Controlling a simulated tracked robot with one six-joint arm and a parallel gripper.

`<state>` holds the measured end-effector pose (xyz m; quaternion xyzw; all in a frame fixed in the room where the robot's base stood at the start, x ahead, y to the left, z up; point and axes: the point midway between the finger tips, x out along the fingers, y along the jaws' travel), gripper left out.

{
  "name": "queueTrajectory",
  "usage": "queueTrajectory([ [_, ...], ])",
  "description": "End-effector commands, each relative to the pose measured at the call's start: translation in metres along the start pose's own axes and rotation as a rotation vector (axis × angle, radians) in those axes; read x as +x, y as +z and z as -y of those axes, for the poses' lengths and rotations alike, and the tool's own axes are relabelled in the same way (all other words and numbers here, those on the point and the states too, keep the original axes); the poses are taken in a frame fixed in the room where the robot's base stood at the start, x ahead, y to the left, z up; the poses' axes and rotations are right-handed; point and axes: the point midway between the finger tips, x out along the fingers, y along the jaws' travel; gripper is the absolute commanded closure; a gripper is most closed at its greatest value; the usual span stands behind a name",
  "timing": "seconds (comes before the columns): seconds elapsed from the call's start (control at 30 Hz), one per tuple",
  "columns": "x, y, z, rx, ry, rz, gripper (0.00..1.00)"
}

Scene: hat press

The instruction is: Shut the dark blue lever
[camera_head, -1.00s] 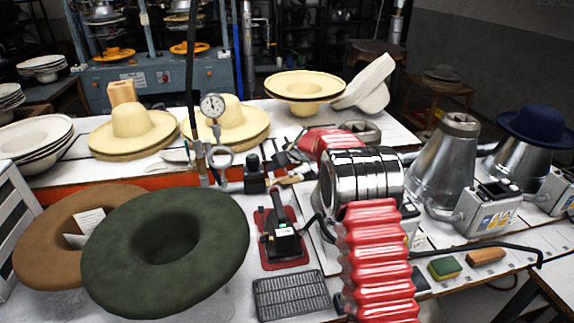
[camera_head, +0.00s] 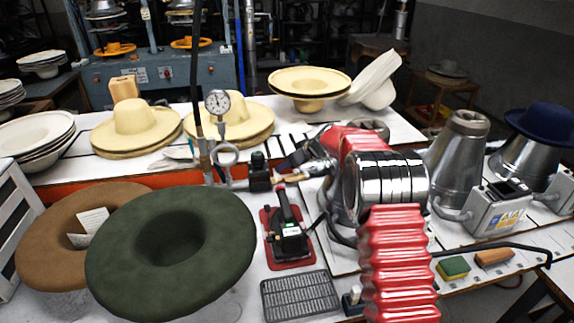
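My red and chrome arm rises from the bottom right of centre and reaches away over the bench. Its far end is largely hidden behind the chrome joint. Dark blue-grey pieces (camera_head: 297,157) show left of that end, beside a pipe with a wooden-coloured part (camera_head: 290,178). I cannot tell whether they are the dark blue lever or my gripper's fingers. My gripper's opening cannot be made out. A black valve-like fitting (camera_head: 259,172) stands just left of them, next to the upright pipe with a round gauge (camera_head: 218,102).
A green hat (camera_head: 130,280) and a brown hat (camera_head: 40,235) lie front left. A black tool (camera_head: 289,235) stands on a red mat, behind a dark grid plate (camera_head: 300,295). Metal cones (camera_head: 455,165) stand at right. Pale hats (camera_head: 135,118) line the back.

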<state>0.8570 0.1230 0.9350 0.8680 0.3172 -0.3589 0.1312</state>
Motion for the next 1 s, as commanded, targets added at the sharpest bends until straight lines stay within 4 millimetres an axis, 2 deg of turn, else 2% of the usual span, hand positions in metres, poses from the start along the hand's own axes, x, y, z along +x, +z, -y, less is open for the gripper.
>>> queueTrajectory([
  [0.13, 0.001, 0.002, 0.002, 0.001, -0.006, 0.005, 0.92],
  [0.17, 0.001, 0.002, 0.002, 0.001, -0.006, 0.005, 0.5],
  [0.4, 0.001, 0.002, 0.002, 0.0, -0.004, 0.004, 0.34],
  [0.77, -0.002, 0.001, 0.001, 0.0, -0.001, 0.002, 0.33],
  [1.0, -0.022, 0.001, 0.0, 0.001, 0.0, 0.002, 0.33],
])
